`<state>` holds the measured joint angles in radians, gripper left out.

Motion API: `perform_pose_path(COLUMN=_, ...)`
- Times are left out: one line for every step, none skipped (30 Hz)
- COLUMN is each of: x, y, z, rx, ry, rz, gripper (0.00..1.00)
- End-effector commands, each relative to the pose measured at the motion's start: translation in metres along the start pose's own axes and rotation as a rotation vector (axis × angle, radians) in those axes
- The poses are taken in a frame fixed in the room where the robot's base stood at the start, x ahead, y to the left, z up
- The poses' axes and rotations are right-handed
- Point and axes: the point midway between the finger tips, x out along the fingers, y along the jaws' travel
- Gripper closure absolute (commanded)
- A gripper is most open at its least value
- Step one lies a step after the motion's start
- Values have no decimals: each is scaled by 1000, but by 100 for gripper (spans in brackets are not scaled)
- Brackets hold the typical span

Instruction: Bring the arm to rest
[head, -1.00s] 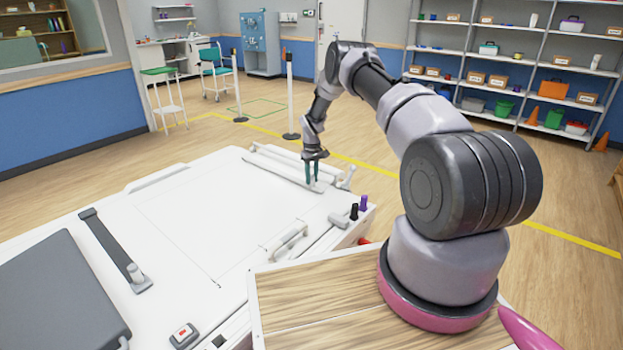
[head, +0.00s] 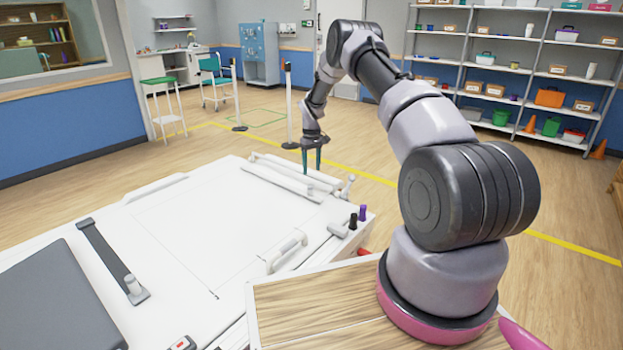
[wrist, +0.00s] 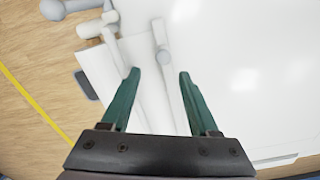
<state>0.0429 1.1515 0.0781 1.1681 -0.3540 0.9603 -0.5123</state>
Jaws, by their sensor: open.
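My gripper (head: 311,160) hangs with its fingers pointing down above the far right part of the white table (head: 180,235). Its two green fingers are apart and nothing is between them. My arm is raised and bent, reaching out from its pink base. In the wrist view the gripper (wrist: 158,85) is over white rails and a rod at the table's edge. The fingers look clear of these parts, though the exact height cannot be told.
White rails (head: 283,180) lie along the table's far edge. A black knob (head: 353,221) and a purple knob (head: 362,212) stand at the right corner. A dark grey pad (head: 55,300) lies at left. A barrier post (head: 289,105) stands beyond. Open floor lies behind the table.

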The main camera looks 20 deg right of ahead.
Motion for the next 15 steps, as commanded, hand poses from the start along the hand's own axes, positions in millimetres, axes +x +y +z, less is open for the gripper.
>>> perform_pose_path(x=-7, y=0, z=0, rx=0, ry=2, rz=1, gripper=39)
perform_pose_path(x=-9, y=0, z=0, rx=0, ry=1, rz=1, gripper=39)
perform_pose_path(x=-12, y=0, z=0, rx=0, ry=0, rz=1, gripper=39)
perform_pose_path(x=-13, y=0, z=0, rx=0, ry=0, rz=0, gripper=39)
perform_pose_path(x=-14, y=0, z=0, rx=0, ry=-1, rz=0, gripper=39)
perform_pose_path(x=-16, y=0, z=0, rx=0, ry=-1, rz=0, gripper=39)
perform_pose_path(x=-16, y=0, z=0, rx=0, ry=-1, rz=0, gripper=39)
perform_pose_path(x=-16, y=0, z=0, rx=0, ry=-1, rz=0, gripper=39)
perform_pose_path(x=-16, y=0, z=0, rx=0, ry=-1, rz=0, gripper=39)
perform_pose_path(x=-16, y=0, z=0, rx=0, ry=-1, rz=0, gripper=39)
perform_pose_path(x=-16, y=0, z=0, rx=0, ry=-1, rz=0, gripper=39)
perform_pose_path(x=-16, y=0, z=0, rx=0, ry=-1, rz=0, gripper=39)
perform_pose_path(x=-16, y=0, z=0, rx=0, ry=-1, rz=0, gripper=39)
perform_pose_path(x=-16, y=0, z=0, rx=0, ry=-1, rz=0, gripper=39)
perform_pose_path(x=-18, y=0, z=0, rx=1, ry=0, rz=0, gripper=39)
